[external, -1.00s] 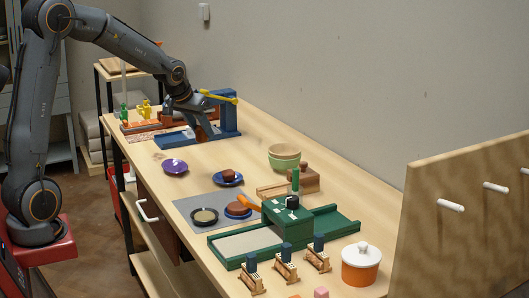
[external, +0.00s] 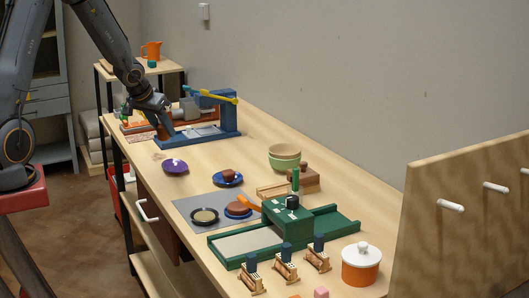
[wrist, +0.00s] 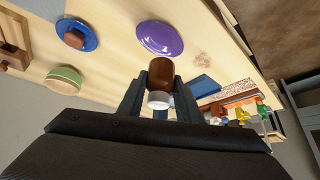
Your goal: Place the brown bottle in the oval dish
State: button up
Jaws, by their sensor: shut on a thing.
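A brown bottle (wrist: 161,72) with a white cap is between the two fingers of my gripper (wrist: 158,100) in the wrist view; the gripper is shut on it. A shallow purple dish, oval in outline (external: 175,166), lies empty on the table, nearer the external camera than my gripper. It also shows in the wrist view (wrist: 160,38), just beyond the bottle and apart from it.
A blue stand with a yellow lever (external: 228,112) is beside my gripper. A blue plate (external: 227,178) with a brown piece on it is right of the purple dish. A green bowl (external: 284,158) and green press (external: 287,215) are farther right. Bare table surrounds the purple dish.

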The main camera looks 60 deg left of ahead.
jog(key=p, duration=0.2)
jog(key=shift+w+d+r+p, duration=0.2)
jog(key=shift+d+r+p, duration=0.1)
jog(key=shift+d, duration=0.1)
jog(key=shift+d+f, duration=0.1)
jog(key=shift+f, duration=0.2)
jog(key=b, duration=0.4)
send_near(175, 168)
jog(key=shift+w+d+r, duration=0.15)
jog(key=shift+w+r, duration=0.15)
jog(key=shift+r, duration=0.2)
jog(key=shift+w+d+r, duration=0.15)
jog(key=shift+w+r, duration=0.2)
jog(key=shift+r, duration=0.2)
jog(key=shift+f+b, duration=1.1)
jog(key=shift+f, duration=1.15)
jog(key=shift+f, duration=0.1)
jog(key=o, duration=1)
jog(key=shift+o, duration=0.2)
